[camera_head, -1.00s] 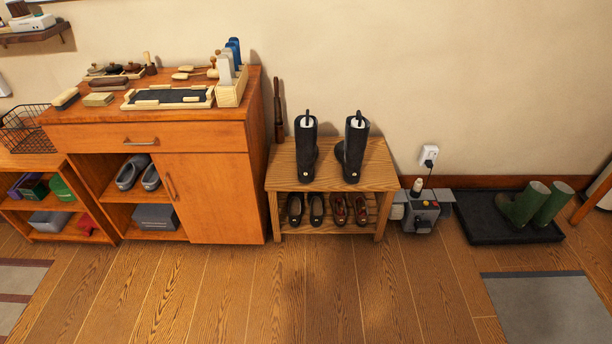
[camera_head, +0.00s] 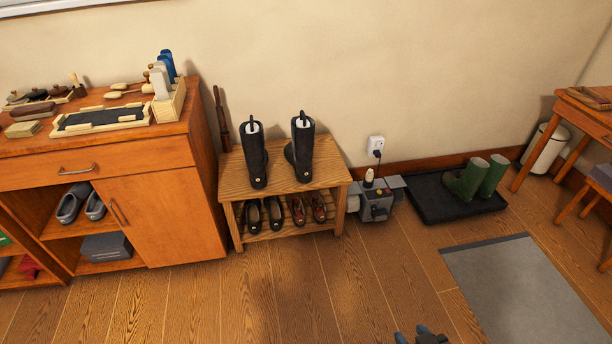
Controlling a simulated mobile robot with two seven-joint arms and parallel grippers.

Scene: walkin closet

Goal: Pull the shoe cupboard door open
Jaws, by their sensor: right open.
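The shoe cupboard (camera_head: 110,158) is an orange-brown wooden unit at the left. Its door (camera_head: 163,218) is shut, on the right half below a wide drawer. A slim upright handle (camera_head: 119,212) sits near the door's left edge. The open bay left of the door holds grey shoes (camera_head: 80,203) and a grey box (camera_head: 106,246). My right gripper (camera_head: 421,335) shows only as dark tips at the bottom edge, open and empty, far to the right of the door and apart from it. My left gripper is not in view.
A wooden bench (camera_head: 285,178) with black boots on top and shoes below stands just right of the cupboard. A boot tray (camera_head: 457,200), a grey mat (camera_head: 530,290) and a desk (camera_head: 585,115) lie further right. The floor (camera_head: 230,300) in front is clear.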

